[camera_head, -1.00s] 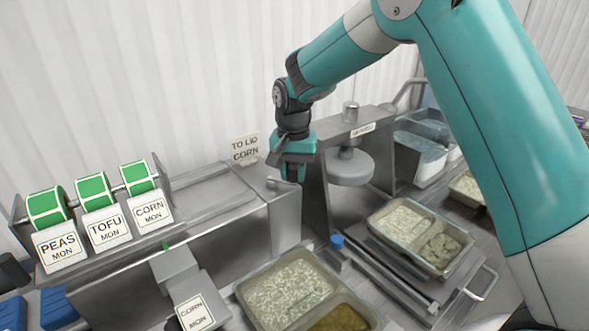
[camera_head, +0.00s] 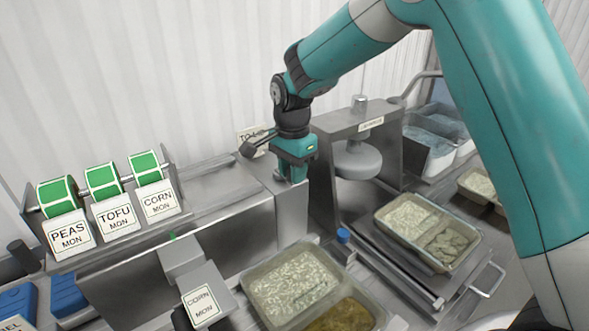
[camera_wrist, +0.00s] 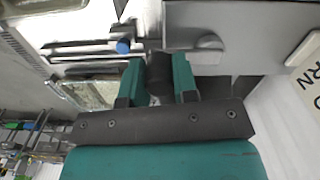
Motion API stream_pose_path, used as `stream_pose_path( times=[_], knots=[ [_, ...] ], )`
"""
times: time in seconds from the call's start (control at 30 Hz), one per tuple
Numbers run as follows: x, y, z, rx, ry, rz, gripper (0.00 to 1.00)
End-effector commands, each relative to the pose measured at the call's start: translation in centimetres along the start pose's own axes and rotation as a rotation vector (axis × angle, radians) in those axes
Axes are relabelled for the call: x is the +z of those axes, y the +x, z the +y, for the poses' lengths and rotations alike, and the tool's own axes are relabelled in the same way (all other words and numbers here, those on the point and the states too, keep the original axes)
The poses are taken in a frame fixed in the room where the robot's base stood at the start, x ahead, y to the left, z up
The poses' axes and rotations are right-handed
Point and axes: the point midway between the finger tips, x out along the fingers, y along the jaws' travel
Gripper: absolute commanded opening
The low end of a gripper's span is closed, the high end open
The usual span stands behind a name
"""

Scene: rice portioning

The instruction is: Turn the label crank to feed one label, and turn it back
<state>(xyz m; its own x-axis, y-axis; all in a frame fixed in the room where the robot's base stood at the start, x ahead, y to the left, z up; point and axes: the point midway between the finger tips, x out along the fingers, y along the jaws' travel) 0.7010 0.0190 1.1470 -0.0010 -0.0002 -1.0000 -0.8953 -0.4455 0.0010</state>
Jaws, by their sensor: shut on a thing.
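The label machine (camera_head: 225,235) is a long grey metal housing in the head view, with several green label rolls (camera_head: 104,182) on a rod at its left. My gripper (camera_head: 292,176) points down over the right end of this housing. In the wrist view, the two teal fingers of my gripper (camera_wrist: 158,84) are shut on a dark cylindrical crank handle (camera_wrist: 159,68). A "CORN MON" label (camera_head: 201,306) lies on the small grey block in front of the housing.
A tray of rice (camera_head: 258,296) stands in front of the housing. A press-like stand with a round grey head (camera_head: 357,163) is just right of my gripper, with another filled tray (camera_head: 379,217) below it.

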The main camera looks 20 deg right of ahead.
Motion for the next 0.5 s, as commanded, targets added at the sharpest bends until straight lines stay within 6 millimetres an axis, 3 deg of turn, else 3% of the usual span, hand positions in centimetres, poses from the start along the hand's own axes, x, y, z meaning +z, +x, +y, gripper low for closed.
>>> stream_pose_path(
  times=[0.4,0.43,0.5],
  knots=[
    [0.05,-0.17,-0.12,-0.005,0.005,0.001,0.04],
    [0.05,-0.17,-0.12,-0.005,0.005,0.001,0.32],
    [0.05,-0.15,-0.11,-0.004,0.005,0.001,0.48]
  ],
)
